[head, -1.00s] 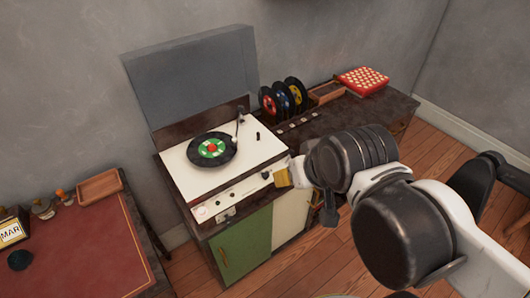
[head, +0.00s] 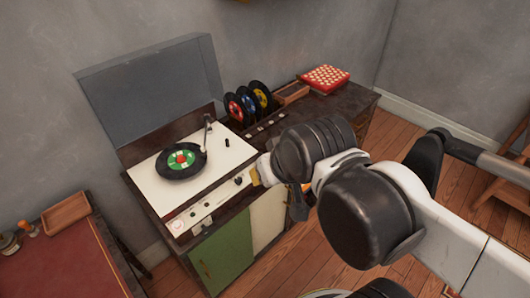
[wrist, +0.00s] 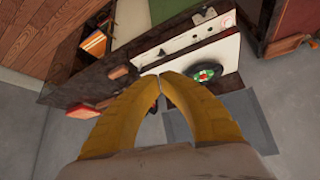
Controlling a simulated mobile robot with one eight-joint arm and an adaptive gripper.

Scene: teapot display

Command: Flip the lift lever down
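The record player (head: 151,188) has a white deck with a black record (head: 181,160) with a green and red label. Its tonearm (head: 206,135) stands at the record's right. A small black upright lever (head: 227,143) is on the deck right of the tonearm; it looks like the lift lever. My gripper (head: 256,175) has yellow fingers and is by the front right corner of the player, apart from the lever. In the wrist view the fingertips (wrist: 161,76) meet with nothing seen between them. The record also shows there (wrist: 204,73); I cannot make out the lever.
The grey translucent lid (head: 155,90) stands open behind the deck. Several records in a rack (head: 247,103), a wooden tray (head: 290,94) and a red box (head: 324,77) are to the right. A red-topped desk (head: 60,265) is at the left.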

